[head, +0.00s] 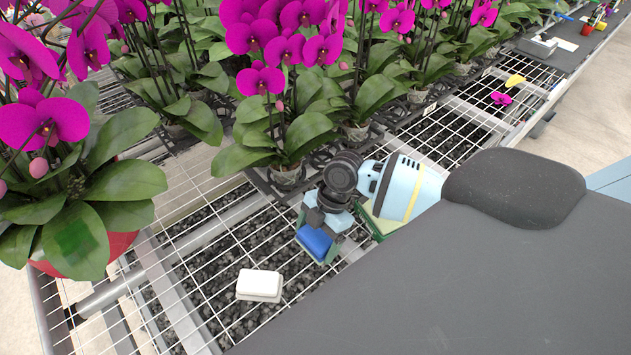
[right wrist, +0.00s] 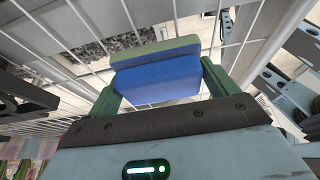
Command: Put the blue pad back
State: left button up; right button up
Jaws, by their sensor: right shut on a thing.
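The blue pad (head: 314,240) is between the fingers of my right gripper (head: 316,247) in the head view, over the wire mesh bench. In the right wrist view the blue pad (right wrist: 158,80) shows a blue body with a pale green layer along its far side. The green fingers of my right gripper (right wrist: 160,88) are shut on its two ends. I cannot tell whether the pad touches the mesh. A white block (head: 259,283) lies on the mesh to the left and nearer. My left gripper is not in view.
The wire mesh bench (head: 205,262) has dark gravel beneath it. Potted magenta orchids (head: 287,150) stand in a row behind my gripper. A red pot (head: 118,245) stands at the left. A partly hidden green-edged thing (head: 378,224) lies beside my arm. Bare mesh surrounds the white block.

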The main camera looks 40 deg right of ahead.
jog(key=shift+f, duration=0.1)
jog(key=o, duration=0.7)
jog(key=v, duration=1.2)
jog(key=shift+r, duration=0.25)
